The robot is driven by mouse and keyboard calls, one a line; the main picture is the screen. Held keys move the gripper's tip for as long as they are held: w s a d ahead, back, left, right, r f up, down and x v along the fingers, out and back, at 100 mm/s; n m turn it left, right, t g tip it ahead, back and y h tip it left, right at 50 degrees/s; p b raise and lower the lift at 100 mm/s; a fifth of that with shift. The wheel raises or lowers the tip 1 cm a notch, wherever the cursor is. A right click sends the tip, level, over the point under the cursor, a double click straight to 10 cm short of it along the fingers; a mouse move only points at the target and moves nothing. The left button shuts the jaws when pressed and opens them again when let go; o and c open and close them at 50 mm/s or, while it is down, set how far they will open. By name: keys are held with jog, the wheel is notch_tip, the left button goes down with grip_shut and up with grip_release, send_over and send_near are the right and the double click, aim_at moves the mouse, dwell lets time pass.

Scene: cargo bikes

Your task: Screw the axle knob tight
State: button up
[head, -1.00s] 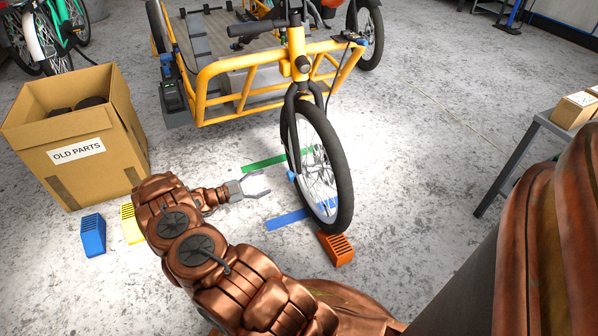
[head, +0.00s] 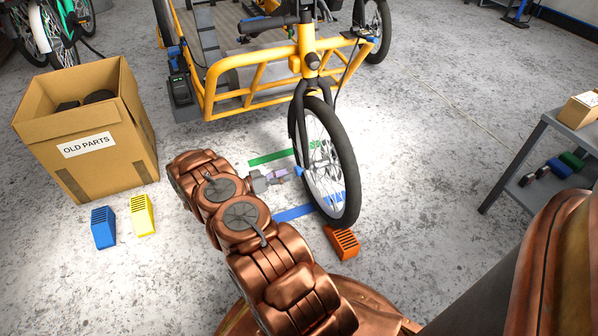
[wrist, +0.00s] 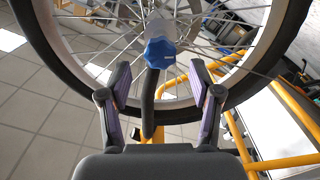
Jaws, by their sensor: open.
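The axle knob (wrist: 160,52) is blue and sits at the hub of the bike's front wheel (wrist: 62,105), at the lower end of a dark fork leg. It also shows as a small blue spot in the head view (head: 298,171). My gripper (wrist: 160,82) is open and empty, its two purple-padded fingers spread to either side below the knob in the wrist view. The knob lies just beyond the fingertips, apart from them. In the head view my gripper (head: 285,175) points at the left side of the wheel, close to the hub.
The yellow cargo bike (head: 250,85) stands behind the wheel. An orange block (head: 342,243) is at the tyre's foot. Blue (head: 103,228) and yellow (head: 142,215) blocks lie beside the OLD PARTS box (head: 85,165) at left. A grey shelf table (head: 545,150) stands at right.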

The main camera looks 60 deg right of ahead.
aim_at(295, 171)
jog(key=shift+b+x, duration=0.85)
jog(key=shift+x, duration=1.75)
jog(key=shift+r, duration=0.1)
jog(key=c, duration=1.2)
